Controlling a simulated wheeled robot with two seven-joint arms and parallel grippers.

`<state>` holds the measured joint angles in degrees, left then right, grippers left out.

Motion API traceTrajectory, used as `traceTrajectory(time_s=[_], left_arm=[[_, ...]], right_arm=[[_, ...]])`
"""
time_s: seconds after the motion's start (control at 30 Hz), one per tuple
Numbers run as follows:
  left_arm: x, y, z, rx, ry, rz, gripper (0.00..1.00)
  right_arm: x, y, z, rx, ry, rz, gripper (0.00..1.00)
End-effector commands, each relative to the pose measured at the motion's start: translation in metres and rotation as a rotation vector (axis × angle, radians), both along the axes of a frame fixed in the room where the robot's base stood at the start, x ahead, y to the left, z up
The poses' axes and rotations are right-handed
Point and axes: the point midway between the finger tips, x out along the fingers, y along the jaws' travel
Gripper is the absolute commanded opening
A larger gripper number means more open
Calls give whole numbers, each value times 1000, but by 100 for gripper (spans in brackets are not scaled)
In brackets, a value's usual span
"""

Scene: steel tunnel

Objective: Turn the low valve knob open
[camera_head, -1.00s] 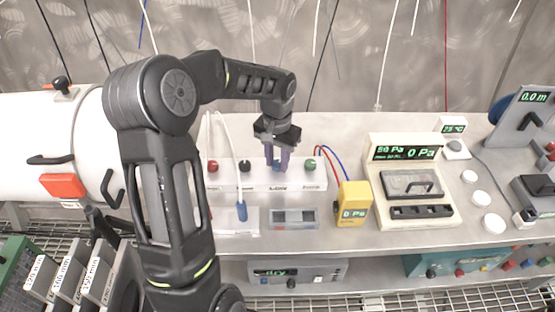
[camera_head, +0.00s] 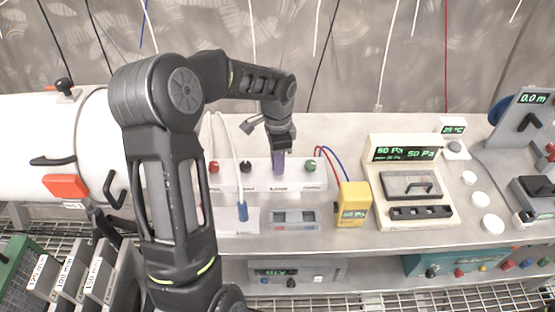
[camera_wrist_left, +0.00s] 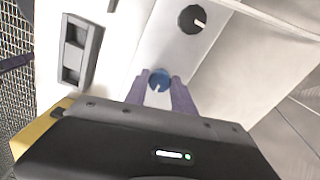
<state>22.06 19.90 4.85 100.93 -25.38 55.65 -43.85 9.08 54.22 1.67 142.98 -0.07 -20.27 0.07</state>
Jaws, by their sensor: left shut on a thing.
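A white valve block (camera_head: 262,182) on the steel bench carries a row of coloured knobs. My left gripper (camera_head: 279,168) points down onto the block, and its purple fingers hide the knob there. In the left wrist view, that knob is blue (camera_wrist_left: 160,83) with a white pointer line. The left gripper (camera_wrist_left: 160,88) is shut on it, one finger on each side. A black knob (camera_wrist_left: 192,19) with a white mark is beside it. The block's small labels are too blurred to read surely. My right gripper is not in view.
A red knob (camera_head: 214,167) and a green knob (camera_head: 310,166) are on the same block. A yellow meter (camera_head: 354,204) with red and blue wires stands to the right. A pressure display (camera_head: 407,153) reads 50 Pa. A white cylinder (camera_head: 40,140) fills the left.

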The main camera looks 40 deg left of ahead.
Motion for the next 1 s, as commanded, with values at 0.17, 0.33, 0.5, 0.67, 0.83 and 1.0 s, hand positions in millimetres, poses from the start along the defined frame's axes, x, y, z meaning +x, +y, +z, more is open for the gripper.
traceTrajectory(time_s=[0.17,0.33,0.5,0.67,0.83,1.0], left_arm=[[0,0,0,0,0,-36,0],[0,0,0,1,1,-43,0],[0,0,0,1,1,-43,0],[0,0,0,1,1,-42,38],[0,0,0,0,0,-41,52],[0,0,0,0,0,-41,52]], right_arm=[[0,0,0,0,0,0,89],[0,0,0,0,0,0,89],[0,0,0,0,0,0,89],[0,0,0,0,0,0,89],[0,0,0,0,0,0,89],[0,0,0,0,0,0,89]])
